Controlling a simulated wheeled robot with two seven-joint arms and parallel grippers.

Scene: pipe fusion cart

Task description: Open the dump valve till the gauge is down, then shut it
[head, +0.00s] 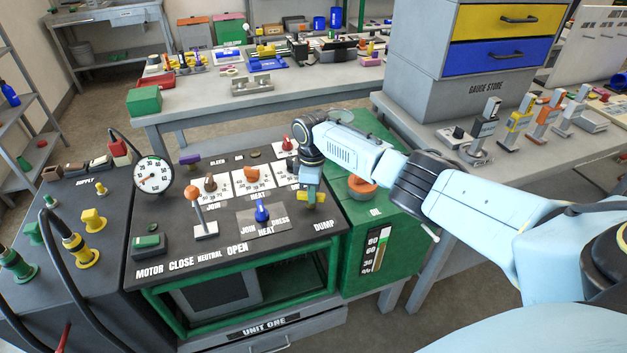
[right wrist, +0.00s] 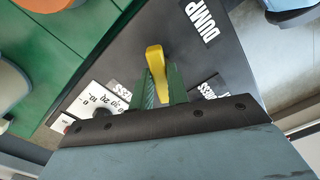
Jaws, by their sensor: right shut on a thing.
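The dump valve's yellow handle (head: 319,197) is on the dark panel top of the cart, just above the DUMP label (head: 324,226). My right gripper (head: 310,191) comes down over it from above and is shut on it. In the right wrist view the yellow handle (right wrist: 155,62) sits between the two green fingers (right wrist: 163,85), with the DUMP label beside it. The round white gauge (head: 153,175) stands at the left of the panel; its dark needle is too small to read surely. My left gripper is not in view.
An orange-topped lever (head: 193,195), a blue knob (head: 262,213) and several dial knobs share the panel. The green oil tank (head: 368,235) with an orange cap (head: 363,185) stands right of the valve. My right arm spans above the tank.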

